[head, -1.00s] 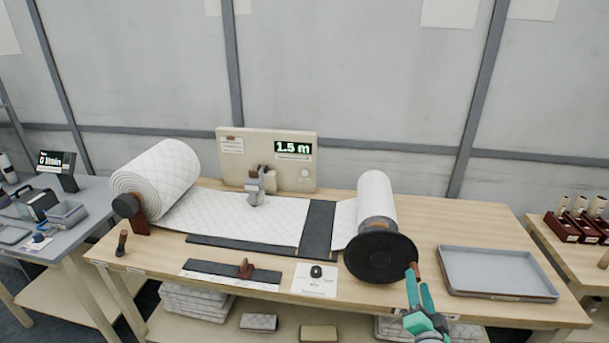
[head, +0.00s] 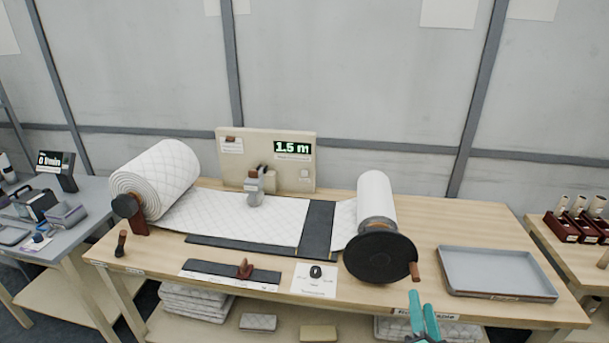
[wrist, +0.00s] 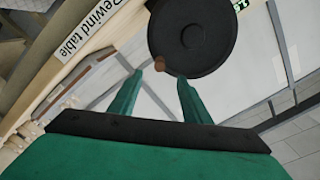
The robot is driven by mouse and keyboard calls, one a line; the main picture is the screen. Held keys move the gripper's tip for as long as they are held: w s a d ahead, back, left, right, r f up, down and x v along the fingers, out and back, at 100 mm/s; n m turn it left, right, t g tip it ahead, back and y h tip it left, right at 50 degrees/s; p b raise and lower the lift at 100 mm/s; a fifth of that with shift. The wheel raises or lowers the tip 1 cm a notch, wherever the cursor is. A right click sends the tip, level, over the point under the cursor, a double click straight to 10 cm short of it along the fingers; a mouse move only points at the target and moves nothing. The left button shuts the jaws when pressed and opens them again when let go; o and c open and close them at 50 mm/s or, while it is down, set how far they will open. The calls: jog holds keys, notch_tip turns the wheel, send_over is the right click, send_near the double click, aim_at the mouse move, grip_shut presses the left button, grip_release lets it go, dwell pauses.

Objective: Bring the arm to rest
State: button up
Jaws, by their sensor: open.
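My gripper (head: 423,312) is at the front edge of the rewind table, below and to the right of the black crank disc (head: 380,258). Its two green fingers are apart with nothing between them. In the wrist view my gripper (wrist: 157,92) points towards the disc (wrist: 192,36) and its brown handle (wrist: 160,63), which lies beyond the fingertips. In the head view the brown handle (head: 414,272) sits at the disc's right edge, apart from the fingers. The rest of my arm is out of the head view.
The table (head: 470,222) carries a large quilted roll (head: 158,178), a smaller white roll (head: 376,195) and a display reading 1.5 m (head: 293,148). A grey tray (head: 497,270) lies right of the disc. Side tables stand at left and right.

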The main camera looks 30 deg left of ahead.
dwell(0.3)
jog(key=s+f+g+h, duration=0.1)
jog(key=s+f+h, duration=0.2)
jog(key=s+f, duration=0.65)
jog(key=s+f+g+h, duration=0.15)
jog(key=s+f, duration=0.45)
jog(key=s, duration=0.7)
jog(key=s+a+r+n, duration=0.1)
jog(key=s+r+n, duration=0.1)
jog(key=s, duration=0.9)
jog(key=s+a+r+n+h, duration=0.1)
jog(key=s+r+n, duration=0.2)
jog(key=s, duration=0.9)
jog(key=shift+a+t, duration=0.3)
jog(key=shift+t, duration=0.05)
